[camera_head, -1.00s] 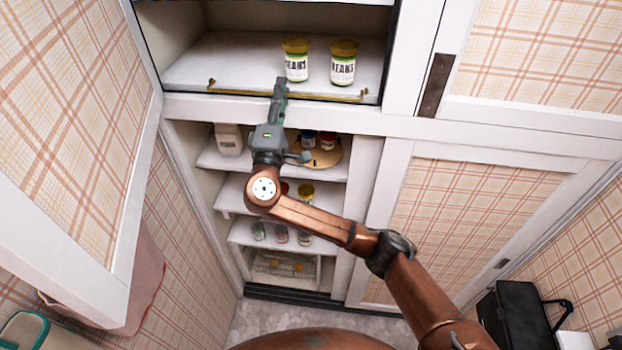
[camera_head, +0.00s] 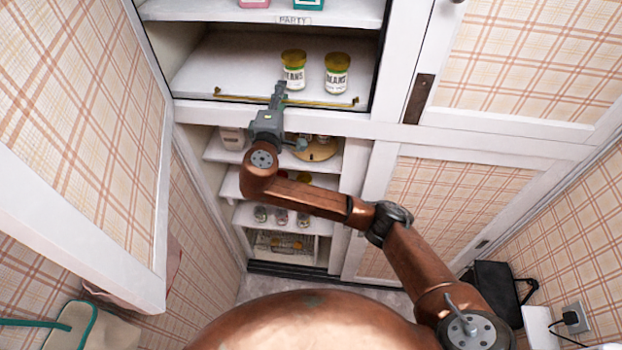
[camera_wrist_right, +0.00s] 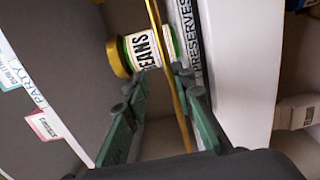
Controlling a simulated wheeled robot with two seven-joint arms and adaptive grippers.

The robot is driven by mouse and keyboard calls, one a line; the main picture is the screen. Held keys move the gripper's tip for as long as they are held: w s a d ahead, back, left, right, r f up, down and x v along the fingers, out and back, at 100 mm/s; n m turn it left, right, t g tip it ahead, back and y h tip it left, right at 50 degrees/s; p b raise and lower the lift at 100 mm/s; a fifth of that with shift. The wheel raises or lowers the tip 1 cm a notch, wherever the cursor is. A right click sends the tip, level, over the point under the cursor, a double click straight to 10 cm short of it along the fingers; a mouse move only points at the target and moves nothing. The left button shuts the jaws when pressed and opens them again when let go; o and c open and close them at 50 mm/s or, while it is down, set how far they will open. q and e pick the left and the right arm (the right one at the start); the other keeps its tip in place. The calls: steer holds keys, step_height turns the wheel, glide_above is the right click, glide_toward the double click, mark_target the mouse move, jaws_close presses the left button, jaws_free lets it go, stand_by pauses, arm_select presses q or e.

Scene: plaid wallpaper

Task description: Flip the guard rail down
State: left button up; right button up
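The guard rail (camera_head: 325,102) is a thin brass bar along the front edge of the upper cupboard shelf. My right gripper (camera_head: 280,88) is at this rail, left of its middle, with its fingers pointing into the shelf. In the right wrist view the rail (camera_wrist_right: 166,60) runs between the two spread green fingers (camera_wrist_right: 160,76), closer to the right finger. The fingers look open; I cannot tell whether one touches the rail. My left gripper is not in view.
Two bean jars, left (camera_head: 293,70) and right (camera_head: 337,74), stand behind the rail; the left one is just beyond my fingertips. An upper shelf (camera_head: 340,17) lies above. An open cupboard door (camera_head: 85,130) is at left. Lower shelves (camera_head: 225,153) hold small jars.

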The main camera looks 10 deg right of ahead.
steer(key=shift+r+p, duration=0.4)
steer(key=shift+p, duration=0.05)
steer(key=shift+s+a+f+g, duration=0.15)
steer(key=shift+f+g, duration=0.05)
steer(key=shift+g, duration=0.1)
steer(key=b+v, duration=0.4)
steer(key=v, duration=0.4)
steer(key=w+d+f+g+b, duration=0.1)
steer(key=d+f+g+b, duration=0.1)
steer(key=f, duration=1.1)
steer(key=w+d+f+m+g+y+b, duration=0.1)
steer(key=d+f, duration=0.4)
steer(key=f, duration=0.8)
steer(key=w+d+f+m+g+y+b, duration=0.1)
steer(key=w+d+f+g+b, duration=0.1)
steer(key=f, duration=1.2)
steer(key=shift+w+d+g+b, duration=0.3)
steer(key=shift+w+d+g, duration=0.25)
steer(key=shift+d, duration=0.2)
